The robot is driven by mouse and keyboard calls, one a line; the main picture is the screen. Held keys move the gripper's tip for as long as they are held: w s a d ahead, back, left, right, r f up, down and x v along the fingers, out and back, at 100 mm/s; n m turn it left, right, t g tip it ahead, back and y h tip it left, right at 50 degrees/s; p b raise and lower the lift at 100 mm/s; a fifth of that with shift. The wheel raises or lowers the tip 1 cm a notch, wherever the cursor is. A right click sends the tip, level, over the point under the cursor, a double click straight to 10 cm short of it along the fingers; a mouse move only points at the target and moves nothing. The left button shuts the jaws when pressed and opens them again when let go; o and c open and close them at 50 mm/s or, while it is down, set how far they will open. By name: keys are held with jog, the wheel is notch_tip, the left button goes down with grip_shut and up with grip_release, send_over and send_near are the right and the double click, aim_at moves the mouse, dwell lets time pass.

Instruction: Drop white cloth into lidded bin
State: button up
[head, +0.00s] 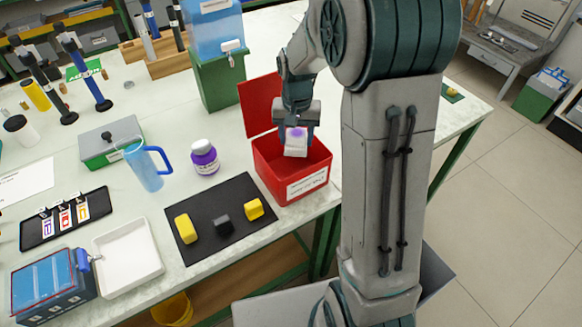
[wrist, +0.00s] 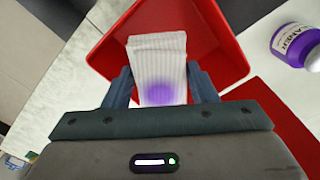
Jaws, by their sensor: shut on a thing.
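The white cloth (head: 296,146) is folded, ribbed and has a purple stain. My gripper (head: 297,128) is shut on it and holds it over the open red bin (head: 290,185). In the wrist view the cloth (wrist: 158,65) sits between the two fingers of my gripper (wrist: 160,88), with the bin's red wall (wrist: 218,55) around it. The bin's red lid (head: 260,104) stands open at the back left. The cloth's lower end is at or just inside the bin's mouth; I cannot tell how deep. The bin's floor is mostly hidden.
A purple and white cleaner bottle (head: 204,157) stands left of the bin. A black mat (head: 215,245) with two yellow blocks and a dark block lies in front left. A green box with a blue water tank (head: 216,35) stands behind the bin.

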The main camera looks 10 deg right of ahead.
jog(key=shift+f+b, duration=0.75)
jog(key=shift+f, duration=0.7)
jog(key=o, duration=1.1)
jog(key=shift+c, duration=0.2)
notch_tip(320, 180, up, 14)
